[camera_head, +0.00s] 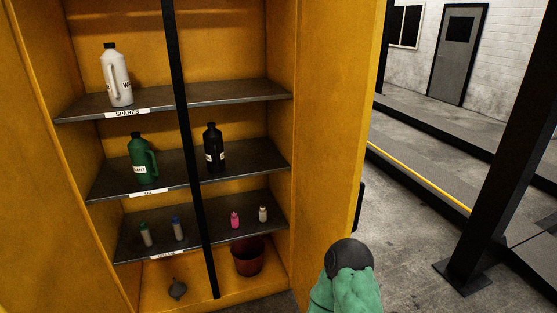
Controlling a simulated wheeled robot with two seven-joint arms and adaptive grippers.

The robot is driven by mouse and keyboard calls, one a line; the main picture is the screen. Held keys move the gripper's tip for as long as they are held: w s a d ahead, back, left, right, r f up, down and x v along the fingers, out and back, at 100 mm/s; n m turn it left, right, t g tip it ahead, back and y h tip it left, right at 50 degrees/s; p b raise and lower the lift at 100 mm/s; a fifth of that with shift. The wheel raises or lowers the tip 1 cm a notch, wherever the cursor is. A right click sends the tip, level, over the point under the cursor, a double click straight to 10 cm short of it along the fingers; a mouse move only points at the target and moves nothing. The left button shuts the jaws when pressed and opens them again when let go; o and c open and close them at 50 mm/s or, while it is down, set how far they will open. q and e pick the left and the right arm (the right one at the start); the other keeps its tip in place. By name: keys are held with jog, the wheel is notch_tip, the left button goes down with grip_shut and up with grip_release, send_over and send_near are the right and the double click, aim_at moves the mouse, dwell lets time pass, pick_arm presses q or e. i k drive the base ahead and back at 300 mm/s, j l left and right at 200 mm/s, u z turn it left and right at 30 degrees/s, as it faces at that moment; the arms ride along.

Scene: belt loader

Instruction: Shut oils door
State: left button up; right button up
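A yellow cabinet (280,40) stands open in front of me. Its left door (40,170) swings out at the left edge of the view. Its right door (345,110) also stands open, at right of the shelves, with a dark handle-like piece (359,207) low by its outer edge. A green arm link of mine with a dark round joint shows at the bottom, right of centre, in front of the lower part of the right door. No gripper fingers show on it. My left arm and gripper are out of view.
The shelves hold a white jug (117,76), a green jug (142,158), a black bottle (213,148) and several small bottles. A red bucket (248,260) and a funnel (177,289) sit below. A dark post (500,150) stands right; bare floor (400,230) lies between.

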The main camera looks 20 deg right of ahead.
aim_at(340, 41)
jog(key=l+u, duration=0.15)
jog(key=l, duration=0.85)
jog(key=l+u, duration=0.15)
jog(key=l, duration=0.8)
jog(key=k+l+u, duration=0.15)
jog(key=l, duration=0.8)
